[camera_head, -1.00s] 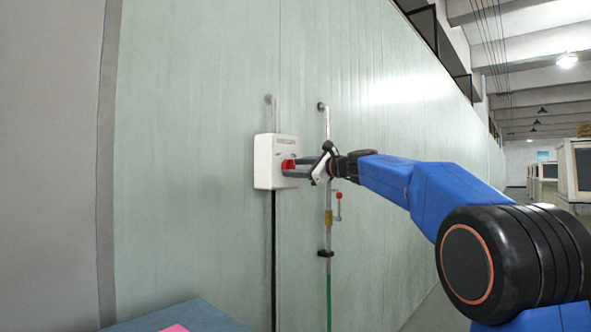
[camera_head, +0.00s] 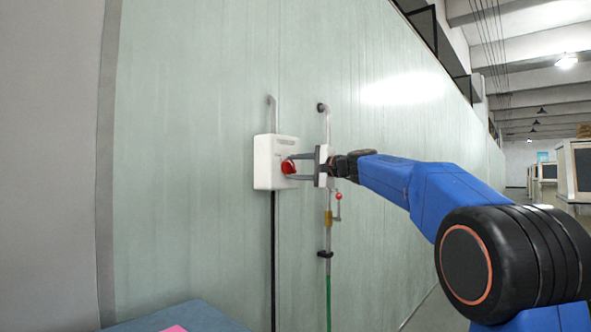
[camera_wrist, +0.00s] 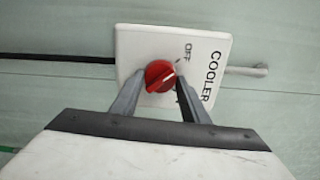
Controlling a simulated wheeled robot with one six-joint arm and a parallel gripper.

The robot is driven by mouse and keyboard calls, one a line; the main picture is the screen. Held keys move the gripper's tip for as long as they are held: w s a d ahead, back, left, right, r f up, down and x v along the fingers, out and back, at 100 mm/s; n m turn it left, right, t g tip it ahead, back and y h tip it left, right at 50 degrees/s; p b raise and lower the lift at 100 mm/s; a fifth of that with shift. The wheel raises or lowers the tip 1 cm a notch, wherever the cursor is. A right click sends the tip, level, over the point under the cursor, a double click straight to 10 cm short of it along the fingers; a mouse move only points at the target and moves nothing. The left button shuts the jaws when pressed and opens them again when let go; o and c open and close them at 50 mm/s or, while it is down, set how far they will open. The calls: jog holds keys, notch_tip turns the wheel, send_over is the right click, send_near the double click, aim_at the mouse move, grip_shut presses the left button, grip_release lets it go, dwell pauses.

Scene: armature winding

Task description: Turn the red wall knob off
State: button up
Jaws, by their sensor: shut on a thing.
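The red wall knob (camera_head: 288,167) sits on the front of a white box (camera_head: 264,163) on the wall. The box (camera_wrist: 139,45) carries the words "COOLER" and "OFF"; OFF is printed above and right of the knob. My gripper (camera_head: 291,167) reaches the box from the right, its fingers one above the other. In the wrist view the gripper (camera_wrist: 157,88) has a finger on each side of the knob and is shut on it.
A pipe with a small red-tipped lever (camera_head: 338,196) and a green hose (camera_head: 329,300) runs down the wall right of the box. A black cable (camera_head: 273,260) hangs below the box. A blue surface (camera_head: 200,316) is at the bottom left.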

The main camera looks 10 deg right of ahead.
jog(key=shift+f+n, duration=0.1)
jog(key=shift+n, duration=0.4)
jog(key=o, duration=1)
jog(key=shift+o, duration=0.2)
jog(key=shift+s, duration=0.1)
jog(key=v, duration=1.7)
jog(key=shift+s+d, duration=0.1)
